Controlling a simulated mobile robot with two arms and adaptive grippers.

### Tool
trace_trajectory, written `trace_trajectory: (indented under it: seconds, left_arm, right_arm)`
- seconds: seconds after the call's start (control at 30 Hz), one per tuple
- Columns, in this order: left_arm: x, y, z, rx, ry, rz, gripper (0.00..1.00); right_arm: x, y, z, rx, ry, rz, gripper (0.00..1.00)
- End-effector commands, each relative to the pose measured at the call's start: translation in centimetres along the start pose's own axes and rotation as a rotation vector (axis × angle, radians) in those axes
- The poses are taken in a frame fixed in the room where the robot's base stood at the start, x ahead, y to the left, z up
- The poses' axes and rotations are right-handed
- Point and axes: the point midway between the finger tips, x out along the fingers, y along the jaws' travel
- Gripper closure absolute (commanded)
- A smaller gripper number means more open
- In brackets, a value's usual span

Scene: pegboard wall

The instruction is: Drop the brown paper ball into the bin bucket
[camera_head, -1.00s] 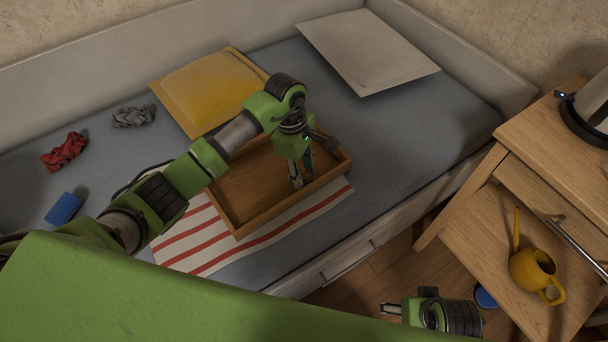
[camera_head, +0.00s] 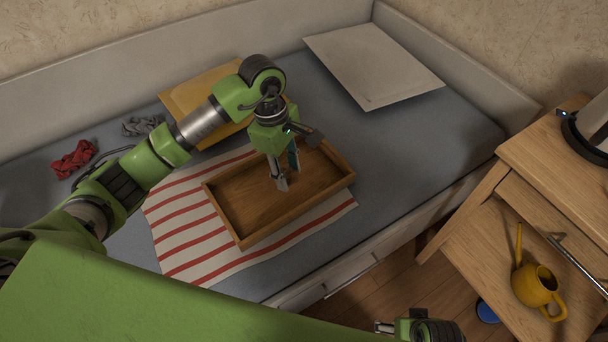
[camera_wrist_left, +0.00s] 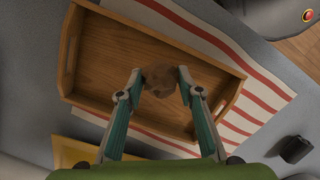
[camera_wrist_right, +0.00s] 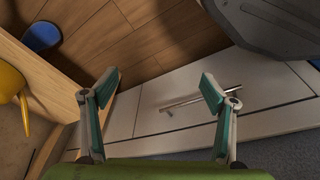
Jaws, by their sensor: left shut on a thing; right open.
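My left gripper (camera_head: 280,183) is over the wooden tray on the bed, pointing down. In the left wrist view its fingers are shut on the brown paper ball (camera_wrist_left: 160,80), which shows between the tips with the tray behind it. In the head view the ball is hidden or too small to make out. My right gripper (camera_wrist_right: 161,88) is open and empty, facing a pale drawer front with a metal handle. A blue round thing (camera_head: 487,312) stands low on the floor, partly hidden; it also shows in the right wrist view (camera_wrist_right: 42,36). I cannot tell whether it is the bin bucket.
The wooden tray (camera_head: 238,238) has raised walls and lies on a striped cloth (camera_head: 185,235). A wooden nightstand (camera_head: 555,180) and yellow watering can (camera_head: 537,284) are right.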

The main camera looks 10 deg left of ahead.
Motion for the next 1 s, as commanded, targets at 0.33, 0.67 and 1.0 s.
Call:
trace_trajectory:
  seconds: [0.33, 0.67, 1.0]
  left_arm:
    - [-3.4, -5.5, -3.6, -0.002, 0.002, -0.001, 0.73]
    - [-4.3, -7.0, -4.5, -0.001, 0.000, 0.000, 0.73]
    - [-4.5, -7.0, -4.4, 0.006, 0.000, -0.001, 0.73]
  right_arm:
    - [1.1, -0.1, 0.6, -0.001, -0.005, -0.001, 0.22]
    - [1.3, -0.1, 0.8, -0.001, -0.008, -0.001, 0.22]
    - [1.2, 0.0, 0.7, 0.000, -0.007, 0.000, 0.22]
